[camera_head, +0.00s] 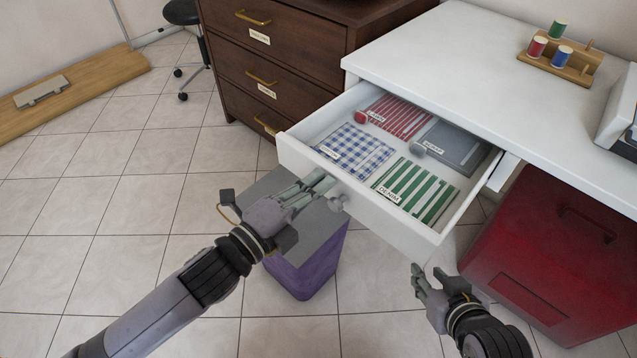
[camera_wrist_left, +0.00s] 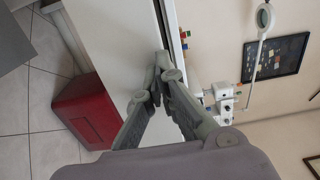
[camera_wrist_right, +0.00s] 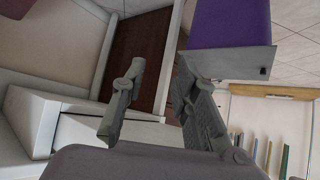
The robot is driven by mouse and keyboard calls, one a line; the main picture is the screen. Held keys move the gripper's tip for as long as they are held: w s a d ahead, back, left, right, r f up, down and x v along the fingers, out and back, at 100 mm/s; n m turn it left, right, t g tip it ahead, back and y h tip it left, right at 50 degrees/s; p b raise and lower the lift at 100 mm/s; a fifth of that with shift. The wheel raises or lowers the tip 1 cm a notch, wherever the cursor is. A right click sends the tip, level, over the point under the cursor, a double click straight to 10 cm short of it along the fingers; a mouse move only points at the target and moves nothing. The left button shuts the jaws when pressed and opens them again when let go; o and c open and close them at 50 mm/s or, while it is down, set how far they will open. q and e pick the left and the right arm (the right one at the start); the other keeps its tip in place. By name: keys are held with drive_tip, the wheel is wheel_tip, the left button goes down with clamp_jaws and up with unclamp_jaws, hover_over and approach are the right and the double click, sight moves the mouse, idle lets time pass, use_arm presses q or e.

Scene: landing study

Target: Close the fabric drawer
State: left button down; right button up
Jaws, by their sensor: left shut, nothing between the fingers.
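The white fabric drawer (camera_head: 385,222) is pulled out from under the white table. It holds labelled fabrics: red striped (camera_head: 400,118), blue checked (camera_head: 352,150), grey (camera_head: 455,148) and green striped (camera_head: 418,192). A small knob (camera_head: 337,203) shows on its front. My left gripper (camera_head: 328,180) is shut and empty at the left part of the drawer front, close to the knob; whether it touches cannot be told. My left wrist view shows its fingertips (camera_wrist_left: 160,62) together against a white surface. My right gripper (camera_head: 428,272) is open and empty, below the drawer's near right corner.
A dark wooden chest of drawers (camera_head: 290,45) stands behind the drawer to the left. A purple bin with a grey top (camera_head: 310,265) stands below the left gripper. A red cabinet (camera_head: 545,270) is under the table at right. A thread rack (camera_head: 565,68) sits on the table.

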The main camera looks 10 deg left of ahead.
sight(337, 168)
use_arm(q)
drive_tip(key=shift+w+d, duration=0.15)
drive_tip(key=shift+w, duration=0.05)
use_arm(e)
drive_tip(key=shift+r, duration=0.1)
